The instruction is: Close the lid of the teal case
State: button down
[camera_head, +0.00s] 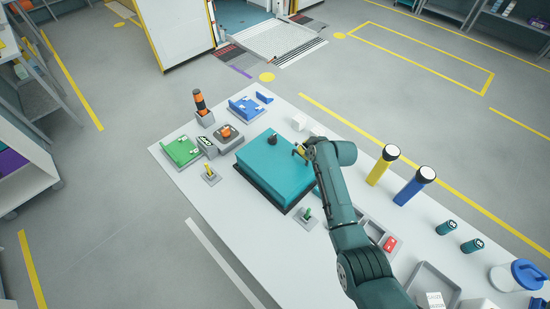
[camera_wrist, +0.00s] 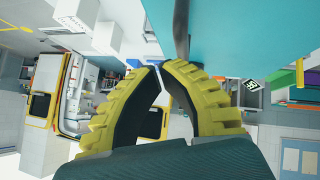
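The teal case (camera_head: 282,175) sits on the white table in the head view, with a dark edge under its near side. Its broad teal top faces up and carries a black knob (camera_head: 272,140). I cannot tell whether the lid lies flush. My gripper (camera_head: 299,151) is at the case's right far edge, partly hidden by my wrist. In the wrist view, my gripper's yellow fingers (camera_wrist: 162,67) have their tips almost together, with nothing seen between them. A teal surface (camera_wrist: 235,25) fills the upper right there, with a dark grey rod (camera_wrist: 181,30) close beyond the tips.
Left of the case are a green fixture (camera_head: 182,152), a grey box with an orange button (camera_head: 228,134) and a small yellow-topped switch (camera_head: 210,173). A blue fixture (camera_head: 246,108) is behind. A green-topped switch (camera_head: 307,215) stands close in front. Yellow (camera_head: 382,167) and blue (camera_head: 413,188) flashlights stand right.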

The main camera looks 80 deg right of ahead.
jog(key=s+a+r, duration=0.2)
jog(key=s+r, duration=0.4)
jog(key=r, duration=0.4)
jog(key=shift+s+r, duration=0.15)
jog(key=shift+s, duration=0.05)
jog(key=shift+a, duration=0.1)
